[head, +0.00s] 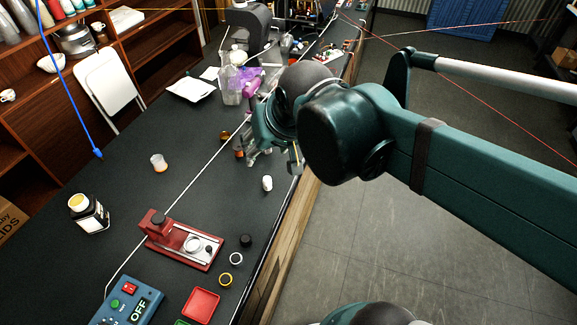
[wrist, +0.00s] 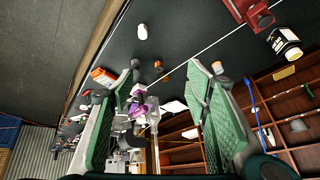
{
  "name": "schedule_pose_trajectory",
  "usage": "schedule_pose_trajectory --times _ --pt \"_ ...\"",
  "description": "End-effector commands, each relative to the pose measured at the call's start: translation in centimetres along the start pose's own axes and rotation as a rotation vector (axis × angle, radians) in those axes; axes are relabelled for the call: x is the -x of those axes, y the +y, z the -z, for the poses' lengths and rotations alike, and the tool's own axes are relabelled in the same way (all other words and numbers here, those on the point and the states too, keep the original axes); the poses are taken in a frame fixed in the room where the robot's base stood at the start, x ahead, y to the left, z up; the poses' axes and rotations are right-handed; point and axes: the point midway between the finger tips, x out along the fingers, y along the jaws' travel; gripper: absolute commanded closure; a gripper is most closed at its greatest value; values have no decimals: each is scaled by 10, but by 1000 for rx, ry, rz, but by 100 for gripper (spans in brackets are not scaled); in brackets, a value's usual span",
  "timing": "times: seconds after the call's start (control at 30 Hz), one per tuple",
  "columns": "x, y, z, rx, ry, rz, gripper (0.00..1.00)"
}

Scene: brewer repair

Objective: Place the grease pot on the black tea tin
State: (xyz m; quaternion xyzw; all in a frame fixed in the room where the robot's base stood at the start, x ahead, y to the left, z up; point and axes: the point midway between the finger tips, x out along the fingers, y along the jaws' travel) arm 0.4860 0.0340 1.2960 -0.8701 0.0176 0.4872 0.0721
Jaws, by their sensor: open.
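My gripper (head: 272,158) is open above the right edge of the bench, and nothing shows held between its spread green fingers in the wrist view (wrist: 162,70). A small copper-coloured pot (head: 225,136) stands close beside my gripper. I cannot name these for certain.
A small white bottle (head: 267,183) stands near the bench edge below my gripper. A red fixture (head: 184,241), small rings, a red tray (head: 201,304) and a blue control box (head: 127,302) lie nearer. Clear containers (head: 232,85) stand behind. The left middle bench is mostly free.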

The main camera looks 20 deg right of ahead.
Motion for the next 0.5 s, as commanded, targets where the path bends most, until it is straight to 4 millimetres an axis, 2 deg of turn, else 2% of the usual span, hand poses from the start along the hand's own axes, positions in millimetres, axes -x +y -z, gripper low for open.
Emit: schedule_pose_trajectory --times 0.03,0.2,0.5 --pt "0 8 -10 16 11 -5 52" --pt "-1 28 -34 84 43 -20 52" --pt "-3 43 -54 142 70 -35 52"
